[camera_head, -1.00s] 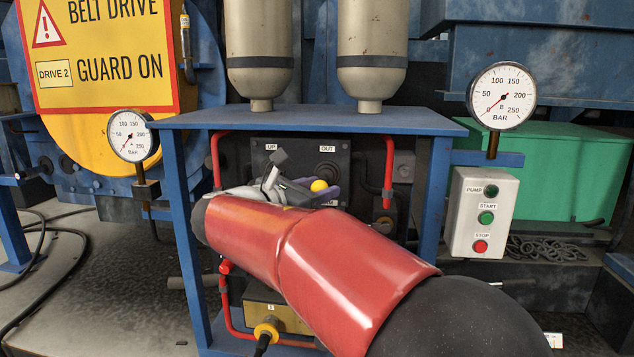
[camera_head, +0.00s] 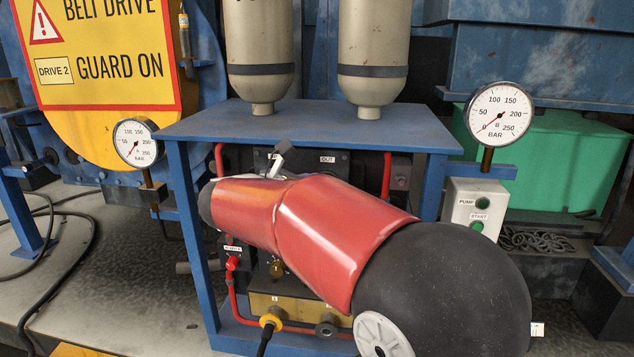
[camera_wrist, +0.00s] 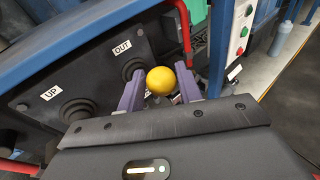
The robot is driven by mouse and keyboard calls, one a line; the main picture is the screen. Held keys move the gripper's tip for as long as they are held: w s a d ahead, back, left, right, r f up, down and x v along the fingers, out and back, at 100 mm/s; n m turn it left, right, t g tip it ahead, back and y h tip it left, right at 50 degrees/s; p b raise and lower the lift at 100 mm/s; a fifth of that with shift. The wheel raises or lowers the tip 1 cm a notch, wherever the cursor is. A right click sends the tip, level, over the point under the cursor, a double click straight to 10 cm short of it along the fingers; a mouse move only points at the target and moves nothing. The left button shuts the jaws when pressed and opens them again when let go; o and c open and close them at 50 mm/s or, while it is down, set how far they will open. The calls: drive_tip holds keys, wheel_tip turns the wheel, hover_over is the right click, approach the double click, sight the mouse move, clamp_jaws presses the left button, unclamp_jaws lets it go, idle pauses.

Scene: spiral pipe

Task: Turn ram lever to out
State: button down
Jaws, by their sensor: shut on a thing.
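In the wrist view, the yellow ball knob (camera_wrist: 161,81) of a lever sits between the two purple fingers of my gripper (camera_wrist: 160,84), which is shut on it. The knob is in front of the dark control panel (camera_wrist: 40,92), beside the black boot (camera_wrist: 133,68) under the OUT label (camera_wrist: 122,47). The lever's shaft is hidden. A second black boot (camera_wrist: 77,110) is near the UP label (camera_wrist: 50,93). In the head view, my red arm covers the knob and the fingers; the OUT label (camera_head: 328,159) shows just above the arm.
A blue frame (camera_head: 310,118) with two grey cylinders (camera_head: 372,50) on top surrounds the panel. Red pipes (camera_head: 386,175) run beside the panel. Black hoses lie on the floor at left.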

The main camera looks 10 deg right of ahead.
drive_tip(key=c, duration=1.3)
unclamp_jaws()
drive_tip(key=shift+d+r, duration=0.1)
drive_tip(key=shift+d, duration=0.4)
drive_tip(key=shift+o, duration=1.2)
drive_tip(key=shift+w+d, duration=0.1)
drive_tip(key=shift+d, duration=0.05)
drive_tip(key=shift+a, duration=0.25)
drive_tip(key=shift+a, duration=0.2)
drive_tip(key=v, duration=0.7)
